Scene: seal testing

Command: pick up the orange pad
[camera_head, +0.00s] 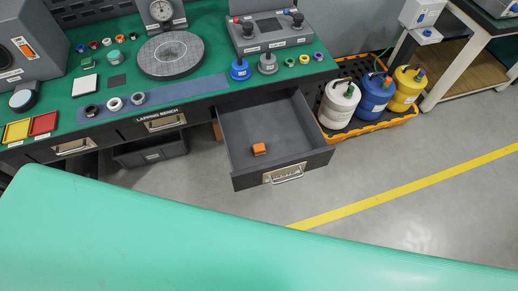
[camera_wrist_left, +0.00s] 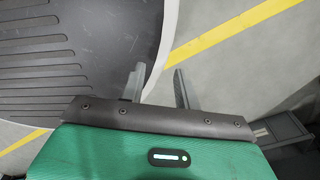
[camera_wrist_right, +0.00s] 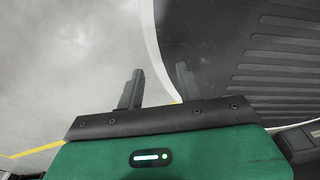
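The orange pad (camera_head: 259,149) is a small orange block lying on the floor of the open grey drawer (camera_head: 238,128), near its front, in the head view. The drawer is pulled out from under the lapping bench. Neither gripper shows in the head view. In the left wrist view my left gripper (camera_wrist_left: 158,83) is open and empty, with its two fingers apart above the floor. In the right wrist view my right gripper (camera_wrist_right: 158,84) is open and empty, also with its fingers apart. The pad is in neither wrist view.
The green bench top (camera_head: 215,65) carries a round lapping plate (camera_head: 171,54), a dial gauge, small rings, and red and yellow trays. White, blue and yellow canisters (camera_head: 372,95) stand in an orange-edged tray right of the drawer. The floor in front of the drawer is clear, with a yellow line (camera_head: 420,182).

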